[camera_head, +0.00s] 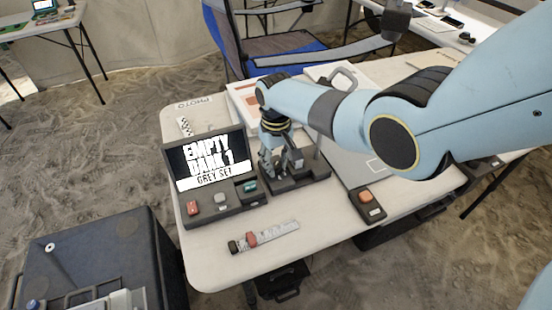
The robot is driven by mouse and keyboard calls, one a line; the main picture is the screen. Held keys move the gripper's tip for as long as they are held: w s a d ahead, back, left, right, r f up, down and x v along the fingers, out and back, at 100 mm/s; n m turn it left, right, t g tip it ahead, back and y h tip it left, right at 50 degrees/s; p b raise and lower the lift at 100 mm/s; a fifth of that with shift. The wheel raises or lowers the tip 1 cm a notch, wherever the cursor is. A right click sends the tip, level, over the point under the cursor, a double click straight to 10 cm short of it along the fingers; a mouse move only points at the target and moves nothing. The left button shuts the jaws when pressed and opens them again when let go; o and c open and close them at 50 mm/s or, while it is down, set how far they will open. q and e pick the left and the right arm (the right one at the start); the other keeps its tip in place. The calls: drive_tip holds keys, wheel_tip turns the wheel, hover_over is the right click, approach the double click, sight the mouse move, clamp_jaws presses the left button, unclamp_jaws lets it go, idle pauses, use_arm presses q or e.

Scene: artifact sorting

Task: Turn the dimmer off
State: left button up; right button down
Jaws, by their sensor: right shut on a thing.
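My right arm comes in from the right, and its gripper (280,163) points down at a dark control box (312,169) on the white table. The fingers are closed on a part of this box, which looks like the dimmer. The fingers hide the gripped part, so its setting cannot be seen. My left gripper is not in view.
A button box (369,204) sits at the right. A blue chair (285,50) stands behind.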

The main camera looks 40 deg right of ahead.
sight(276, 166)
drive_tip(key=n, duration=0.3)
drive_tip(key=shift+n+p, duration=0.3)
drive_tip(key=shift+n, duration=2)
drive_tip(key=c, duration=1.1)
unclamp_jaws()
drive_tip(key=shift+o, duration=0.2)
drive_tip(key=shift+r, duration=0.1)
wheel_tip(276, 166, up, 12)
